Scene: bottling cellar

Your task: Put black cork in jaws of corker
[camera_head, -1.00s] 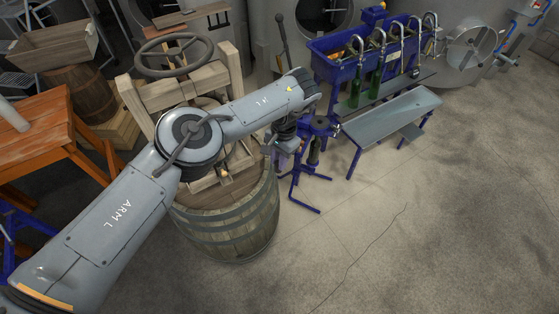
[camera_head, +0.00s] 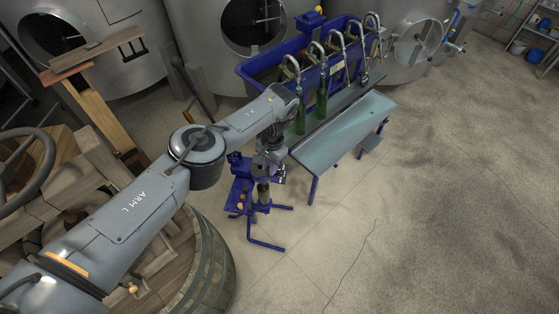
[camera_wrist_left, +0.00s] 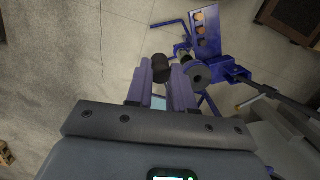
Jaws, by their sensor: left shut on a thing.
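The black cork (camera_wrist_left: 160,69) shows as a dark cylinder in the left wrist view. My left gripper (camera_wrist_left: 161,82) is shut on it, with the cork sticking out at the fingertips. The blue corker (camera_head: 262,196) stands on the floor in the head view, beside the barrel. My left gripper (camera_head: 268,160) is over the upper part of the corker there, and the cork is too small to make out. In the left wrist view the corker (camera_wrist_left: 238,73) is just beyond and right of the fingertips. I cannot tell whether the cork touches the jaws.
A blue cork tray (camera_wrist_left: 200,32) with several corks is fixed to the corker. A wooden barrel (camera_head: 212,262) stands left of it. A grey bench (camera_head: 342,130) and a blue filler trough (camera_head: 330,72) with green bottles stand behind right. The floor at right is clear.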

